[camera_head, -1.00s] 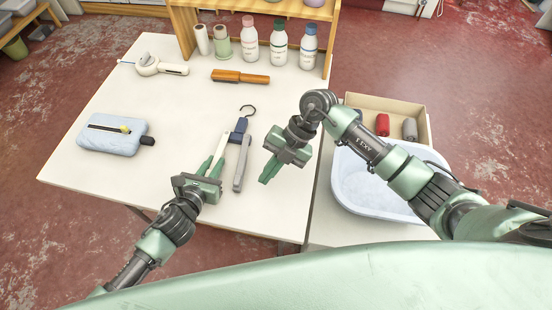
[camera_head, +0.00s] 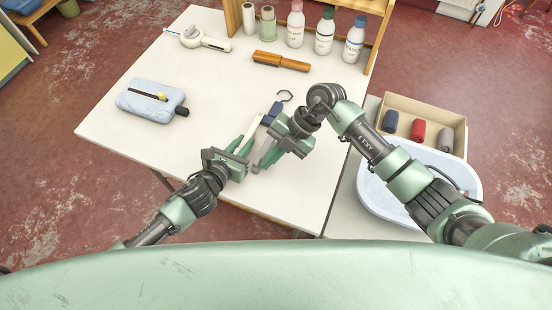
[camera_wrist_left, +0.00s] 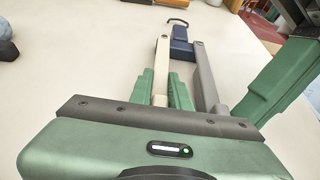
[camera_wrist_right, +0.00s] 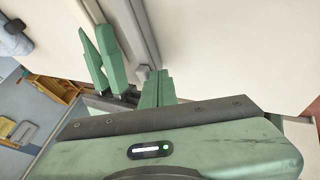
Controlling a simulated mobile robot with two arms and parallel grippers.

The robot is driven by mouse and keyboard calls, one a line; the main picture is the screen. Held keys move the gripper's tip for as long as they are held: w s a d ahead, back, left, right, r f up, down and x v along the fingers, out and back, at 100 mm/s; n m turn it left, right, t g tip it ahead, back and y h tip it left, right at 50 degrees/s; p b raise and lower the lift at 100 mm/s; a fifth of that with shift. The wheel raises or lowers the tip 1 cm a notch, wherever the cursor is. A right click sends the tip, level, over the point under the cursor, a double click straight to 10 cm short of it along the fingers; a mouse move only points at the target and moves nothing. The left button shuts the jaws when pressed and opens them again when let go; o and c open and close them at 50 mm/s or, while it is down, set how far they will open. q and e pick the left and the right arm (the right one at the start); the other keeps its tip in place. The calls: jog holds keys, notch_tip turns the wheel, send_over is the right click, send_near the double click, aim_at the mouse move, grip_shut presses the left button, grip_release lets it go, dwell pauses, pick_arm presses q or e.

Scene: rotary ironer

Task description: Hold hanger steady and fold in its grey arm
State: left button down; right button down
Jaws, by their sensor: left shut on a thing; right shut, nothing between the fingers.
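The hanger lies on the table with a navy hub (camera_head: 272,113), a dark hook (camera_head: 285,95), a white arm (camera_wrist_left: 161,72) and a grey arm (camera_wrist_left: 207,82). Both arms point back toward me, nearly parallel with a narrow gap in the left wrist view. My left gripper (camera_head: 246,143) is shut on the white arm. My right gripper (camera_head: 262,166) is shut and empty at the right side of the grey arm. In the right wrist view its fingertips (camera_wrist_right: 156,87) are close to the grey arm's end (camera_wrist_right: 142,72); I cannot tell if they touch. The right gripper partly hides the grey arm in the head view.
A blue pouch (camera_head: 148,99) lies at the table's left. A pale blue basin (camera_head: 385,195) and a box of rolled cloths (camera_head: 398,104) are at right.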

dwell(0.4)
jog(key=shift+s+d, duration=0.2)
jog(key=shift+d, duration=0.85)
jog(key=d, duration=0.1)
jog(key=s+d, duration=0.1)
jog(key=shift+d+f, duration=0.1)
jog(key=shift+d, duration=0.2)
pick_arm(q)
jog(key=c, duration=1.3)
grip_release()
pick_arm(e)
jog(key=s+v, duration=0.1)
jog(key=v, duration=0.9)
jog(key=shift+d, duration=0.2)
pick_arm(q)
jog(key=shift+o, duration=0.2)
